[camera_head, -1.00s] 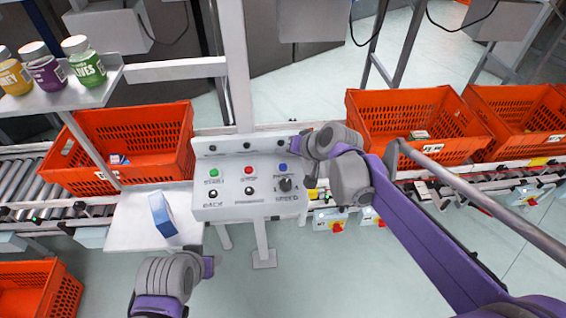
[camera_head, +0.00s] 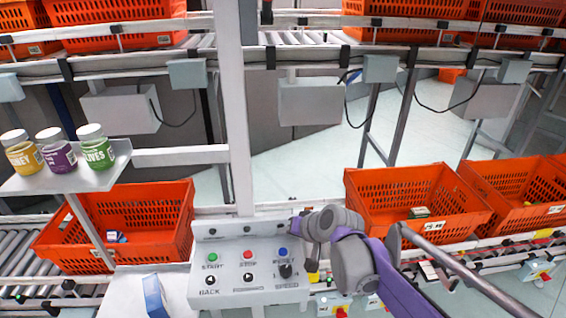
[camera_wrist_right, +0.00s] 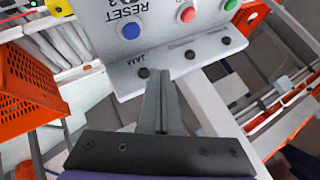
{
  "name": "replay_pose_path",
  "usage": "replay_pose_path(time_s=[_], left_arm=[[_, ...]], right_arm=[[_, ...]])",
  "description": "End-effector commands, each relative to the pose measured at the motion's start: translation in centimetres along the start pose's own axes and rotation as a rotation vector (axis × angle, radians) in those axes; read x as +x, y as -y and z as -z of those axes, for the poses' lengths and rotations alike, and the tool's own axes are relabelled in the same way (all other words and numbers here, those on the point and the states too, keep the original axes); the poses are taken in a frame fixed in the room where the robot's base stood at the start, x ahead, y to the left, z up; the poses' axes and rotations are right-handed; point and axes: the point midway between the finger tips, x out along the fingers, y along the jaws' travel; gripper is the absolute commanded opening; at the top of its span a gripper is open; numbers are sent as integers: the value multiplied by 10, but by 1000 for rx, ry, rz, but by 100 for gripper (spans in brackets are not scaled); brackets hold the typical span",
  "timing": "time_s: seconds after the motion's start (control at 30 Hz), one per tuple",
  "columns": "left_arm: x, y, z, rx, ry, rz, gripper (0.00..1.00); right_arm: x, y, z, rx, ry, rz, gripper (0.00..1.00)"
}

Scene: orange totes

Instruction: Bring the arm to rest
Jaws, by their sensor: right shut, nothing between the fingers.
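My right gripper (camera_head: 295,223) is beside the upper right part of the white control panel (camera_head: 232,297), near the blue button (camera_head: 283,252). In the right wrist view its fingers (camera_wrist_right: 160,78) are closed together with nothing between them, and their tips appear close to the panel's edge (camera_wrist_right: 150,84). I cannot tell whether they touch it. My right arm reaches in from the lower right. My left gripper is out of view.
Orange totes stand left (camera_head: 118,240) and right (camera_head: 410,238) of the panel on roller conveyors. Several jars, one olives (camera_head: 96,152), stand on a shelf (camera_head: 116,166) at left. A blue-white box (camera_head: 155,297) is on the white table. A post (camera_head: 229,110) rises behind the panel.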

Motion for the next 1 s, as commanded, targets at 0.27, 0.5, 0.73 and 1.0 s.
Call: replay_pose_path(time_s=[0.27,0.5,0.73,1.0], left_arm=[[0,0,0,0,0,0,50],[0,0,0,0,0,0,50],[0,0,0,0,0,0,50],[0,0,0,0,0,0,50]], right_arm=[[-51,-34,-44,-48,13,-111,0],[-122,-102,-139,-129,45,-324,0],[-156,-149,-208,-177,73,-471,0],[-163,-162,-225,-190,83,-513,0]])
